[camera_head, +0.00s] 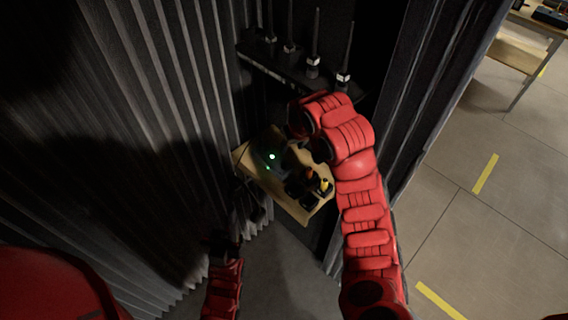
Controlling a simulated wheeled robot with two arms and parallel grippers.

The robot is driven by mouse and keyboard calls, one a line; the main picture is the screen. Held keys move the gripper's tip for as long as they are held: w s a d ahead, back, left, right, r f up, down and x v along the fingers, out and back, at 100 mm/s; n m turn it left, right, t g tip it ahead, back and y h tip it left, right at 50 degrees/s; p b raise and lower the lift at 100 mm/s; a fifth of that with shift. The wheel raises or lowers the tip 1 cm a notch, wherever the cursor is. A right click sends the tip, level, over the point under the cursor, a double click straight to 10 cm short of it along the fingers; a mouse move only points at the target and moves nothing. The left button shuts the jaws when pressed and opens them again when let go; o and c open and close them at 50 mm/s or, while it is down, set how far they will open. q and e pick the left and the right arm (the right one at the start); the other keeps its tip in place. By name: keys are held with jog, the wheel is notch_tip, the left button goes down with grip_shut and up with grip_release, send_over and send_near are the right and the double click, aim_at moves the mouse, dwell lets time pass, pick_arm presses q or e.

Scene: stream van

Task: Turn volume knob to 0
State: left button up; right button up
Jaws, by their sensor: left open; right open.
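A dark device with a lit green light (272,157) sits on a small wooden shelf (247,165). I cannot make out the volume knob; it may be too small, dark or hidden behind my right arm. My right gripper (300,148) is at the bent end of the red arm, over the shelf beside the green light. Its fingers are dark and mostly hidden, and it is open. My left gripper (222,240) is low and to the left of the shelf, in shadow, open and apart from the device.
Small dark items with an orange part (308,173) and a yellow part (325,186) lie at the shelf's right. A dark upper shelf (275,65) carries several upright antennas. Ribbed dark walls (160,80) close in the left. Open tiled floor (490,220) lies right.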

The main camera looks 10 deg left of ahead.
jog(key=b, duration=0.7)
send_near(284, 163)
jog(key=f, duration=0.2)
jog(key=p+x, duration=0.1)
jog(key=x, duration=0.1)
jog(key=p+x, duration=0.1)
jog(key=x, duration=0.1)
jog(key=p+x, duration=0.1)
jog(key=x, duration=0.1)
jog(key=shift+w+a+r, duration=0.2)
jog(key=shift+w, duration=0.05)
jog(key=shift+w+a+f+p, duration=0.1)
jog(key=shift+w+f+p, duration=0.2)
jog(key=shift+f, duration=0.35)
grip_shut()
